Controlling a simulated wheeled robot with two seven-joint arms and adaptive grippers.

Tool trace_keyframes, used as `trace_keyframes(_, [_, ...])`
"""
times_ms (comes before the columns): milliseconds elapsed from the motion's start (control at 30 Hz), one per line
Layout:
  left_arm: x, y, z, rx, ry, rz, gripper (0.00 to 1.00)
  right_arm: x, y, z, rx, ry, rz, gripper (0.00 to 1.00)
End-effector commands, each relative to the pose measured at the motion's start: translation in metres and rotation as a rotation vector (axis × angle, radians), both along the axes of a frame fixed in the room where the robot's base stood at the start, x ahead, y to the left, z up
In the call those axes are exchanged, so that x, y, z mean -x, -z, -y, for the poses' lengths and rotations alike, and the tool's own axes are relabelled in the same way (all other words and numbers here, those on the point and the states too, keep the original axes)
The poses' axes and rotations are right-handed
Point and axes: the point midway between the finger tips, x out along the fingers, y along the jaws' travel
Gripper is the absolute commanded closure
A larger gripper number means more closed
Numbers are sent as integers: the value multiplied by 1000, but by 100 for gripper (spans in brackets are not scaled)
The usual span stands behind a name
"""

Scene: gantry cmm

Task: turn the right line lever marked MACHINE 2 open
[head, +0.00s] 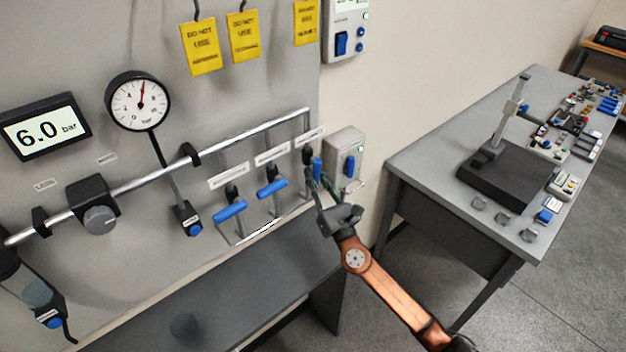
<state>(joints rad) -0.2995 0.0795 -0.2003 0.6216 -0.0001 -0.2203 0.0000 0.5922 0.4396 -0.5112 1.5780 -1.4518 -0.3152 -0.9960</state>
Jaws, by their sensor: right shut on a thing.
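Three blue line levers hang on drop pipes below the long pipe on the wall panel. The right lever (317,168) looks upright, roughly along its pipe. The middle lever (271,188) and left lever (230,210) sit crosswise to theirs. White labels are above them; the right label (310,137) is too small to read. My right gripper (323,187) is shut at the right lever, its fingers around the lever's lower end, partly hiding it. The exact contact is hard to see. My left gripper is not in view.
A grey control box (346,157) is close to the right of the lever. A dark bench (240,285) runs below the panel. Yellow tags (243,36) hang above. A gauge (138,100) and a 6.0 bar display (45,126) are left. A grey table (430,150) stands right.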

Motion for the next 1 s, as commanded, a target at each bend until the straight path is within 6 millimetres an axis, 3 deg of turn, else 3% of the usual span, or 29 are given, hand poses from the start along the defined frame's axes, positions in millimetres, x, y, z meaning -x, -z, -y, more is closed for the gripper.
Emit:
trace_keyframes(467, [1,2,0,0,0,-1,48,0,0,0,11,0,7,100])
trace_keyframes(500, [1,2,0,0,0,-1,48,0,0,0,11,0,7,81])
trace_keyframes(700, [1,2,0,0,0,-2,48,0,0,0,11,-1,7,68])
trace_keyframes(1000, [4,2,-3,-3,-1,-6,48,0,0,-1,11,-1,7,65])
